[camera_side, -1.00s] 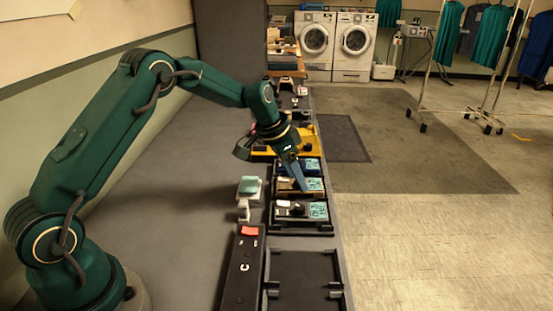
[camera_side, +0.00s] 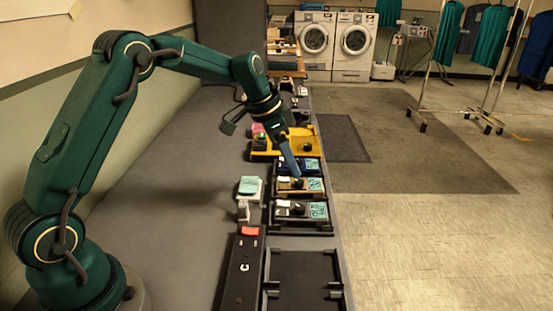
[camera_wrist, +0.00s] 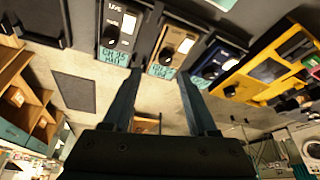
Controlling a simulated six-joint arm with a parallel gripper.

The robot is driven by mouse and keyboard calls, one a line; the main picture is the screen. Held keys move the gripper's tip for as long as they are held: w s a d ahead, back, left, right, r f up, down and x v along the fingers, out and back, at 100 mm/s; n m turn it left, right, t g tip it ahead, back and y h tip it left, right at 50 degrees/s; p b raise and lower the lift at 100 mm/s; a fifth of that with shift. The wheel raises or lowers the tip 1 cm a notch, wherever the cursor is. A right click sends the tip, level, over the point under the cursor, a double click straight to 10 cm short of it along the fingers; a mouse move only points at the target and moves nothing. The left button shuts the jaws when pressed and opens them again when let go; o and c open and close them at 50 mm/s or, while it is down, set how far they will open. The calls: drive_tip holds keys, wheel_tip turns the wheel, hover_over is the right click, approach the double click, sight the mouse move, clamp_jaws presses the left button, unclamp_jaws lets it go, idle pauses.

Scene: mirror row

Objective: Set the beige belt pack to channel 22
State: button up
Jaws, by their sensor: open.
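The beige belt pack (camera_side: 287,187) sits in the row between a black pack and a dark blue pack. It has a dark knob, a white patch and a teal display with writing too small to read. The beige pack also shows at the top of the wrist view (camera_wrist: 170,37), with its black knob (camera_wrist: 166,57) near my fingers. My gripper (camera_side: 296,175) is over the beige pack, fingers pointing down. In the wrist view my gripper (camera_wrist: 160,75) is open, with nothing between its fingers.
The black pack (camera_side: 287,212) is on the near side; the dark blue pack (camera_side: 311,165) and a yellow unit (camera_side: 262,155) are on the far side. A black box with a red top patch (camera_side: 243,270) and an empty dark tray (camera_side: 302,280) are nearer.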

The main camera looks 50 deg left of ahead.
sight(298, 181)
drive_tip(key=m, duration=0.2)
drive_tip(key=shift+w+a+r+m+g+h, duration=0.1)
drive_tip(key=shift+w+a+m+g+h, duration=0.2)
drive_tip(key=shift+h, duration=0.1)
drive_tip(key=shift+w+a, duration=0.1)
drive_tip(key=shift+a, duration=0.1)
drive_tip(key=shift+a+x, duration=0.15)
drive_tip(key=shift+x, duration=1.25)
drive_tip(key=shift+a+x, duration=0.1)
drive_tip(key=shift+x, duration=1.25)
